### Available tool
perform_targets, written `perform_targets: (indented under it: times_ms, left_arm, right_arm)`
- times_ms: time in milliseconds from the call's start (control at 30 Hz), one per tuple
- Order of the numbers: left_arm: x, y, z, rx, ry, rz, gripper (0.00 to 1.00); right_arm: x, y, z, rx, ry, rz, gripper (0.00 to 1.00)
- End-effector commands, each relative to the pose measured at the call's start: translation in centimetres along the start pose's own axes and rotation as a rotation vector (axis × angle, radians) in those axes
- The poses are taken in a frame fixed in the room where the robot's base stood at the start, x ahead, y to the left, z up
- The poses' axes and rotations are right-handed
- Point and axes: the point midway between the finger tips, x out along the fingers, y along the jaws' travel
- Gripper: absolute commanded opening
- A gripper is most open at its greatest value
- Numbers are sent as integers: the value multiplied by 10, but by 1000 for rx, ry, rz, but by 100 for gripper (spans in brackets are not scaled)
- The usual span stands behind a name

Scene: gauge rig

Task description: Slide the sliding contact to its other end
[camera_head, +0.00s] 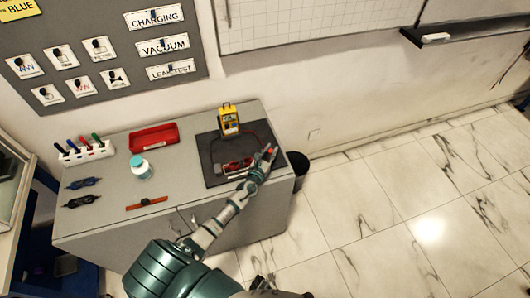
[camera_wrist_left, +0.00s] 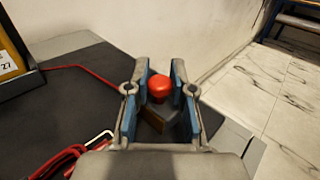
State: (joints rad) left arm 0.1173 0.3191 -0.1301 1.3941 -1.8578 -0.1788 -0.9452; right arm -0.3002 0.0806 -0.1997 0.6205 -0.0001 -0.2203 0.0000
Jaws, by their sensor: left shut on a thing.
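The sliding contact's red round knob (camera_wrist_left: 160,87) shows in the left wrist view between the two blue-padded fingers of my left gripper (camera_wrist_left: 159,98). The gripper is shut on this knob. In the head view my left gripper (camera_head: 265,160) is over the right edge of the dark mat, with a bit of red (camera_head: 270,150) at its tips. A brownish block (camera_wrist_left: 153,136) shows below the knob, mostly hidden by the gripper. The track of the contact and its ends are hidden. My right gripper is not in view.
A yellow meter (camera_head: 228,121) stands at the back of the dark mat (camera_head: 212,178). Red leads (camera_head: 235,165) lie left of my gripper. A red tray (camera_head: 154,137), a white-capped jar (camera_head: 141,168) and a pen rack (camera_head: 85,153) stand further left on the grey bench.

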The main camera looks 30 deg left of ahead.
Motion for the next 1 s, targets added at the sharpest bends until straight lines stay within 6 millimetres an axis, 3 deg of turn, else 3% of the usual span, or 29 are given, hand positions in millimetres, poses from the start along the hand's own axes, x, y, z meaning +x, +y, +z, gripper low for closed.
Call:
perform_targets:
  times_ms: [100, 333, 367, 433, 1000]
  left_arm:
    - [10, -9, 3, -1, -5, 0, 0]
    - [10, -12, 4, 0, -6, -4, 0]
    - [10, -12, 5, 0, -6, -5, 30]
    - [10, -13, 4, 1, -6, -5, 46]
    - [8, -9, 2, 0, -2, -1, 46]
  right_arm:
    - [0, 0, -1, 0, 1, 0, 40]
    - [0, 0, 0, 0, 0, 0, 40]
    - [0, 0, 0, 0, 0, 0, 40]
    - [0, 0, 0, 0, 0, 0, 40]
    - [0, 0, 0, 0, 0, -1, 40]
